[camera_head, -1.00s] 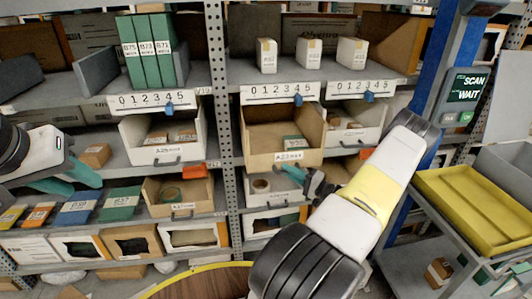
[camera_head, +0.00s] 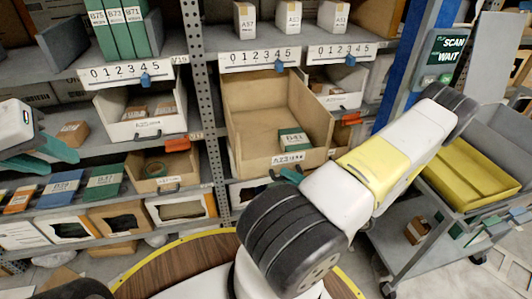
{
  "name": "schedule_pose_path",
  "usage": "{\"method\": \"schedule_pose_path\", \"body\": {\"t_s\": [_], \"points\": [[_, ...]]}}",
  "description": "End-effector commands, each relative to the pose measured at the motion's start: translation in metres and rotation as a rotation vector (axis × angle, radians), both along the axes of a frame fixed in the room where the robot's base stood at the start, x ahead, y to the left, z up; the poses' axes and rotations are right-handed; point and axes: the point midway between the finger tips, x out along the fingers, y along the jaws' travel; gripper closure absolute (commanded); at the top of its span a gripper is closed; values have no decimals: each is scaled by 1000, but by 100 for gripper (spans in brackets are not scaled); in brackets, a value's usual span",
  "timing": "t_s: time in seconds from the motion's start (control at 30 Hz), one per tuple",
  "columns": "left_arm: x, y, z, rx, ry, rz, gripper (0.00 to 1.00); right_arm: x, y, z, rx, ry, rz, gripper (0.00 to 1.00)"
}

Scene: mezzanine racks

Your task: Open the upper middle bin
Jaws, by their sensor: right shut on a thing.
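The upper middle bin (camera_head: 245,110) is a tan open-topped bin, labelled at its lower front. It is slid well out from its shelf, and its inside shows, with a small green-and-tan box (camera_head: 292,142) in its front right part. My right gripper (camera_head: 285,176) is at the bin's lower front edge, shut on its front pull. My own arm hides most of that gripper and the pull. My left gripper (camera_head: 50,155), with teal fingers, is open and empty at the left edge, in front of the left shelves, apart from the bin.
A white bin (camera_head: 118,131) stands left of the post (camera_head: 196,70), and another white bin (camera_head: 345,98) stands to the right. Orange tabs stick out nearby. A grey cart with a yellow tray (camera_head: 470,180) stands at the right. Smaller bins line the lower shelf.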

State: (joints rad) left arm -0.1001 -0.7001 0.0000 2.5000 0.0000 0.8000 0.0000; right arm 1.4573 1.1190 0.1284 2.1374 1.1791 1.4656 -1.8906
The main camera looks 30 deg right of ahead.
Motion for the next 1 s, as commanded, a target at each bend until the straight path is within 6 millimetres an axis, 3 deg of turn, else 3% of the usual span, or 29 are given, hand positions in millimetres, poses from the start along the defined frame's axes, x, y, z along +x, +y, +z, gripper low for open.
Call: {"method": "schedule_pose_path", "body": {"t_s": [0.43, 0.47, 0.53, 0.87, 1.0], "points": [[0, 0, 0, 0, 0, 0, 64, -4, 1, -1, -3, 2, 0, 100], [0, 0, 0, 0, 0, 0, 64, -4, 1, -1, -3, 2, 0, 80], [0, 0, 0, 0, 0, 0, 64, -3, 1, -1, -3, 2, 0, 66], [0, 0, 0, 0, 0, 0, 64, -4, 0, -1, -1, 0, 0, 64], [0, 0, 0, 0, 0, 0, 64, -14, -7, -2, -2, 2, -3, 64]]}}
